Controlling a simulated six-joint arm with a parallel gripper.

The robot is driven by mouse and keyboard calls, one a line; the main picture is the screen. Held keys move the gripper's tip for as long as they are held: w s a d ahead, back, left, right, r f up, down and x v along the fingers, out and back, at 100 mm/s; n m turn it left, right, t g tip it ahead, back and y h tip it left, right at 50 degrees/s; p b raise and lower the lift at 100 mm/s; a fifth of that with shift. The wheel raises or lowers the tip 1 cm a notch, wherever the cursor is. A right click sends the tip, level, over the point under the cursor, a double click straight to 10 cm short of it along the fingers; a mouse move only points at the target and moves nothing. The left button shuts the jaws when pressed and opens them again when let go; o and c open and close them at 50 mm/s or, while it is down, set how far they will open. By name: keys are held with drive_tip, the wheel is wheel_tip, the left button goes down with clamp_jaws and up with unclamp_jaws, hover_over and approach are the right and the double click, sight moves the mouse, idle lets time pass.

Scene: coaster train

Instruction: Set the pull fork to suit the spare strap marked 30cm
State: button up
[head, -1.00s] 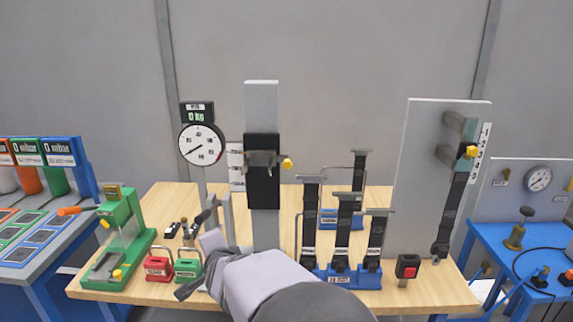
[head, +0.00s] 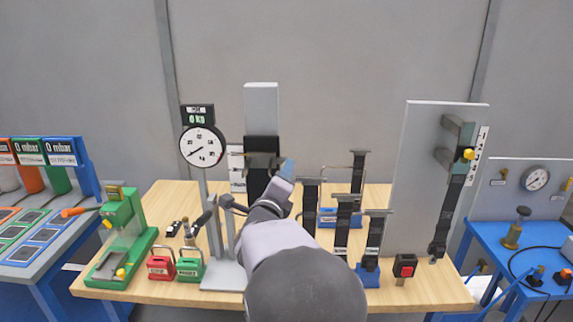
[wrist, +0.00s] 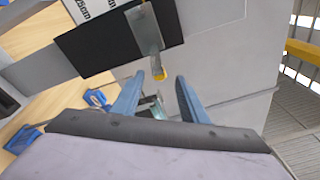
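The pull fork's black carriage (head: 262,150) rides on the tall grey column (head: 261,98), with a metal fork bracket across its front. In the wrist view the bracket (wrist: 146,28) has a yellow-tipped knob (wrist: 158,74) at its end. My gripper (head: 287,170) is beside the carriage, on its right. In the wrist view my gripper (wrist: 158,92) is open, its two blue fingers apart and empty, with the knob just beyond and between the fingertips. Several black straps (head: 342,226) hang from stands on the table; their labels are too small to read.
A round dial gauge (head: 203,146) with a small display stands left of the column. Red (head: 160,266) and green (head: 190,268) padlock-like blocks and a green press (head: 123,235) are at the left. A grey panel (head: 425,170) with a strap stands at the right.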

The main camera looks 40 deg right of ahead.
drive_tip(key=shift+p+x, duration=1.3)
drive_tip(key=shift+x, duration=1.6)
clamp_jaws()
